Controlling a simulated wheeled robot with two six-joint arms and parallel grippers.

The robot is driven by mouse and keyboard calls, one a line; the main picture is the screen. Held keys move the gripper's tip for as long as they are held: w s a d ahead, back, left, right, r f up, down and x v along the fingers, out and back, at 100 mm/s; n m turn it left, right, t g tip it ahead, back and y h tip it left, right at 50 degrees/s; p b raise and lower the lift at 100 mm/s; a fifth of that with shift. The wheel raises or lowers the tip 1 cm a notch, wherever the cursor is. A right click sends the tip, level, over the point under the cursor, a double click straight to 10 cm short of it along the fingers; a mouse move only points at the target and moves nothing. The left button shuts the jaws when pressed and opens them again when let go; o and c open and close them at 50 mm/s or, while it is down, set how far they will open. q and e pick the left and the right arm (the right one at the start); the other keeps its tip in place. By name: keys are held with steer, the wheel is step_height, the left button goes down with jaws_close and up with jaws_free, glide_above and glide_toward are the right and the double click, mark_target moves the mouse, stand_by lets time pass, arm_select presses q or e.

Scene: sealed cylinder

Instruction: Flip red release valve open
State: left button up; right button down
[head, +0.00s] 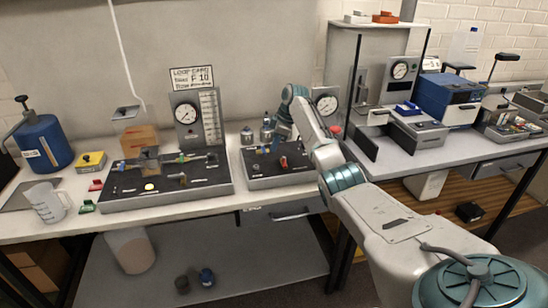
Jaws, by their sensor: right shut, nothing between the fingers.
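A small red lever (283,161), which looks like the release valve, stands on the dark top of a control box (262,182) in the middle of the table. Its exact angle is too small to tell. My right gripper (281,138) is shut and empty, pointing down above the back of that box, just above the red lever. A gap seems to remain between them, but the depth is hard to judge. My right forearm partly covers the box's right side. My left gripper is not in view.
A larger control panel (165,186) with a gauge (187,114) behind it stands left of the box. A blue tank (42,142), a yellow box (91,162) and a clear jug (47,202) are farther left. A blue instrument (448,98) is at the right.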

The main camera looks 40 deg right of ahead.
steer(key=shift+b+v, duration=0.4)
steer(key=shift+v, duration=1.7)
